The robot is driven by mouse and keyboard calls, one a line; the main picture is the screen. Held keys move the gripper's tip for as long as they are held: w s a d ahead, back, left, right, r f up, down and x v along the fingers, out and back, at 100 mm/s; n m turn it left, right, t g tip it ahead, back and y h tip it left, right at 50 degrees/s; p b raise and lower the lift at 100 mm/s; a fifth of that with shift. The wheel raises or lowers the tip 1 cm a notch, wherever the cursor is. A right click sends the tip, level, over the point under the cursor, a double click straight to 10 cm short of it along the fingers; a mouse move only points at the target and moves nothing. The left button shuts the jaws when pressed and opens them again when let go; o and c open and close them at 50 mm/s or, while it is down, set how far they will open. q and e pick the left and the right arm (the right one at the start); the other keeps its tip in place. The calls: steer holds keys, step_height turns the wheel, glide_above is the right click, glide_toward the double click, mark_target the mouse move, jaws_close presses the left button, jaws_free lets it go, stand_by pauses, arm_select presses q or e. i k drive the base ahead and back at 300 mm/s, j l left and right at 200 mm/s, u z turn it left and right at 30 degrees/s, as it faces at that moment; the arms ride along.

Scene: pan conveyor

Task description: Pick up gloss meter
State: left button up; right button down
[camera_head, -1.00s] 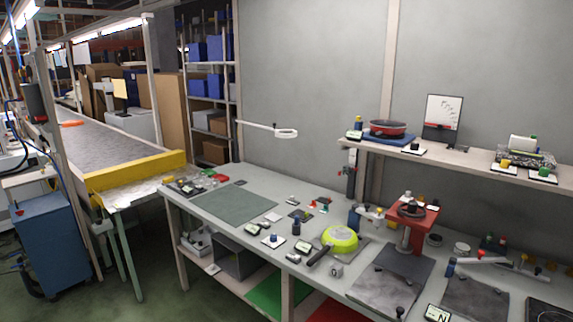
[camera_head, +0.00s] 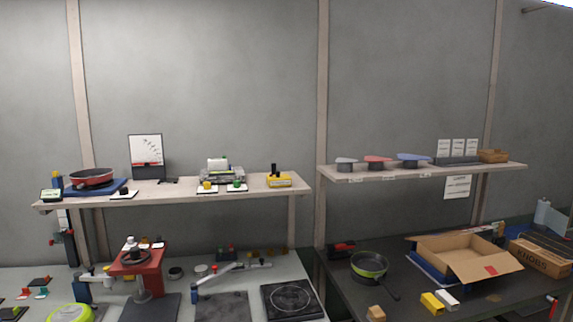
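No thing in view is clearly marked as a gloss meter, and the devices are too small to tell for sure. A small yellow device with a black upright part (camera_head: 279,181) stands at the right end of the left wall shelf. A grey and green device (camera_head: 221,176) with a white roll on top stands left of it on the same shelf. Several small instruments (camera_head: 226,254) stand at the back of the light bench, too small to identify. Neither of my grippers is in view.
The left wall shelf (camera_head: 150,192) also holds a red pan (camera_head: 92,178) on a blue pad. The right shelf (camera_head: 420,172) holds several pans or lids. On the dark bench are a green-rimmed pan (camera_head: 369,265), an open carton (camera_head: 465,262) and small yellow boxes (camera_head: 432,303).

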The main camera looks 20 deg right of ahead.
mark_target(214, 165)
steer(key=z, duration=0.25)
steer(key=i+l, duration=0.3)
steer(key=l, duration=0.15)
steer(key=i+l, duration=0.35)
